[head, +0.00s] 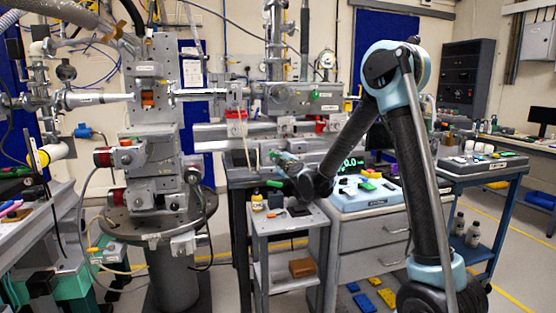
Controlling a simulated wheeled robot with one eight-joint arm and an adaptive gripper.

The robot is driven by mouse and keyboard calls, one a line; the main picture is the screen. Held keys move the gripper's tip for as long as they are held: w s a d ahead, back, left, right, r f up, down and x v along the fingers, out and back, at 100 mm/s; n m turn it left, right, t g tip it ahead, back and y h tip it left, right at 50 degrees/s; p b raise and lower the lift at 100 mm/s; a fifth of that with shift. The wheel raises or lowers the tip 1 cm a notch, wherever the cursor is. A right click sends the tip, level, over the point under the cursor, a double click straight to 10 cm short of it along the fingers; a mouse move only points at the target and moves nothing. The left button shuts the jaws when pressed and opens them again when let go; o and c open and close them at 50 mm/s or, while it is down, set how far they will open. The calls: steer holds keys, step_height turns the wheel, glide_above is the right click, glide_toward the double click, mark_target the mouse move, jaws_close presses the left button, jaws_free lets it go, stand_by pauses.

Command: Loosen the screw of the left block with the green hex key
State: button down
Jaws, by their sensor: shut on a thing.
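My gripper (279,158) is small in the head view, above the back of a small grey cart, pointing left. It is shut on a thin thing with green at the tips, which looks like the green hex key (272,154). Its shape is too small to make out. Another green piece (275,183) shows just below the gripper. I cannot tell for sure which part is the left block, and no screw can be made out. Grey metal blocks with orange parts (148,98) stand on the column at left, apart from the gripper.
Beamline pipes and a round stage (120,232) crowd the left.

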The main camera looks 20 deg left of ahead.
stand_by(0.5)
steer(key=shift+s+n, duration=0.1)
steer(key=shift+n, duration=1.9)
steer(key=shift+s, duration=0.1)
steer(key=shift+v, duration=1.9)
steer(key=shift+s+r, duration=0.1)
steer(key=shift+s, duration=0.05)
